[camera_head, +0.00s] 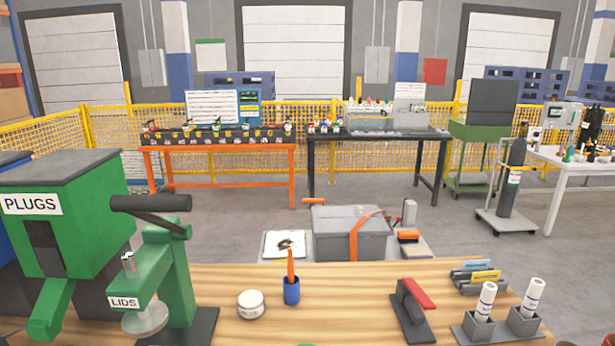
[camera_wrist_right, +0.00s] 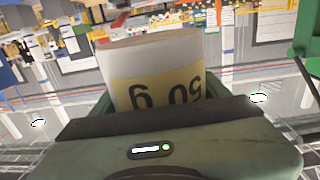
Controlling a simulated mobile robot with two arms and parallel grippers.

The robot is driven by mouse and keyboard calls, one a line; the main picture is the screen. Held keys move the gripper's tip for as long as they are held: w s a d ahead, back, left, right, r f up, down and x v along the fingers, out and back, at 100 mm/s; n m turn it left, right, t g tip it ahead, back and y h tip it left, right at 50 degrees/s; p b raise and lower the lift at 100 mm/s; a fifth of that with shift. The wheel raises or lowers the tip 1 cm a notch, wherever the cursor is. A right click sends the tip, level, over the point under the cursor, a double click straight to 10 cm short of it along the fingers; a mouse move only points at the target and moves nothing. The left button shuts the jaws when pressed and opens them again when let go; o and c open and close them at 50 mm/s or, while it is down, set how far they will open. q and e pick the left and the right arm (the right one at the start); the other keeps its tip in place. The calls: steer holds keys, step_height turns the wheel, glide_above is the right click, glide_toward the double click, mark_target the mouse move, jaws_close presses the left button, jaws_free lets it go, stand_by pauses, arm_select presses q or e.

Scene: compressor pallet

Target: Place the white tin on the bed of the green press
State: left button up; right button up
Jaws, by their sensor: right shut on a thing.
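In the right wrist view my right gripper (camera_wrist_right: 157,85) is shut on a white tin (camera_wrist_right: 150,55) with a yellow band reading "50 g", upside down in the picture. In the head view a small round white tin (camera_head: 251,304) stands on the wooden bench. I cannot tell how it relates to the held one. The green press (camera_head: 177,272), labelled LIDS, stands at the bench's left, with a dark lever on top and a pale round disc at its front. Its dark base (camera_head: 200,326) is partly cut off by the frame. My left gripper is not in view.
A green PLUGS hopper (camera_head: 68,215) stands left of the press. A blue cup (camera_head: 291,290) with an orange stick is right of the bench tin. A red-handled tool (camera_head: 413,308) and two white tubes in holders are at the right. The middle bench (camera_head: 345,312) is clear.

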steer(key=s, duration=0.2)
steer(key=s+f, duration=0.1)
steer(key=s, duration=0.1)
steer(key=shift+s, duration=0.25)
steer(key=shift+w, duration=0.15)
steer(key=w+a+r+n+y, duration=0.2)
steer(key=w+r+y, duration=0.1)
steer(key=w, duration=0.4)
steer(key=w+a+r+n+g+y, duration=0.1)
steer(key=w+a+r+n+y, duration=0.1)
steer(key=w, duration=0.6)
steer(key=shift+a+r+y, duration=0.6)
steer(key=shift+r, duration=0.15)
steer(key=shift+f, duration=0.1)
step_height(320, 180, down, 19)
steer(key=shift+f, duration=0.2)
